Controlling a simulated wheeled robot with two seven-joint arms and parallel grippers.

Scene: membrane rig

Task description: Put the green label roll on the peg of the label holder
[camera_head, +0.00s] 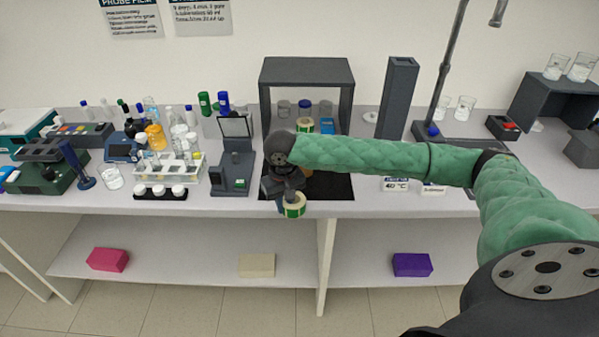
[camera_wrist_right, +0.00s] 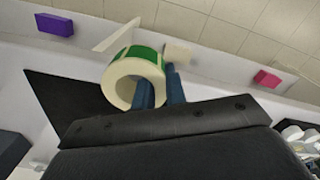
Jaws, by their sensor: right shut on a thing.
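The green label roll (camera_head: 295,208), a pale ring with a green outer band, hangs at the front edge of the bench. It also shows in the right wrist view (camera_wrist_right: 123,72). My right gripper (camera_head: 287,197) is shut on the roll's wall; in the wrist view its blue fingers (camera_wrist_right: 161,90) grip it, one at the hole and one outside. The roll's hole faces partly toward the wrist camera. I cannot make out the label holder's peg for certain; my right arm covers part of the bench behind the gripper. My left gripper is not in view.
A dark mat (camera_head: 335,188) lies under my arm, before a grey open-fronted shelf (camera_head: 307,70). A grey device (camera_head: 234,175) stands to the left, beside a tube rack (camera_head: 178,172) and several bottles. A grey tower (camera_head: 397,95) stands right. Another green-and-yellow item (camera_head: 305,125) is at the shelf.

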